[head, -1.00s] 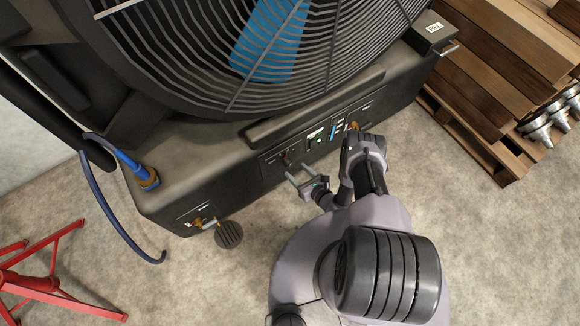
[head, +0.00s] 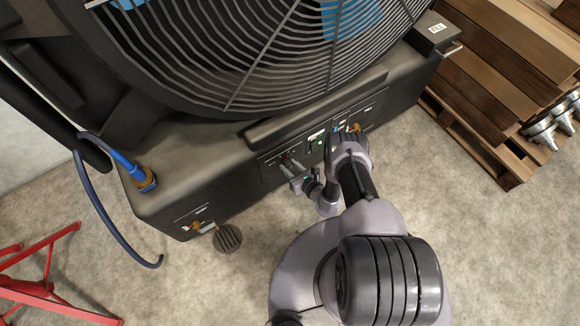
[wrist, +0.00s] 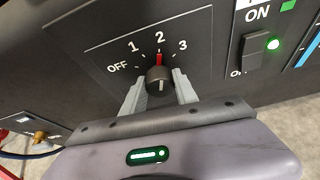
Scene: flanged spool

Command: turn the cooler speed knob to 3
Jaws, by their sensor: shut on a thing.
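The speed knob (wrist: 160,80) is a dark round knob on the cooler's black control panel (wrist: 100,62). Its red mark points up at 2; the printed dial reads OFF, 1, 2, 3 from left to right. My gripper (wrist: 159,92) has one finger on each side of the knob and is shut on it. In the head view my gripper (head: 289,163) reaches the panel at the front of the cooler (head: 225,165); the knob is mostly hidden there by the fingers.
A lit ON switch (wrist: 256,52) sits right of the dial. Brass valves stick out lower left (head: 196,227) and right (head: 355,128) of the panel. A blue hose (head: 95,210), red stand (head: 50,285) and wooden pallet (head: 490,150) stand around the cooler.

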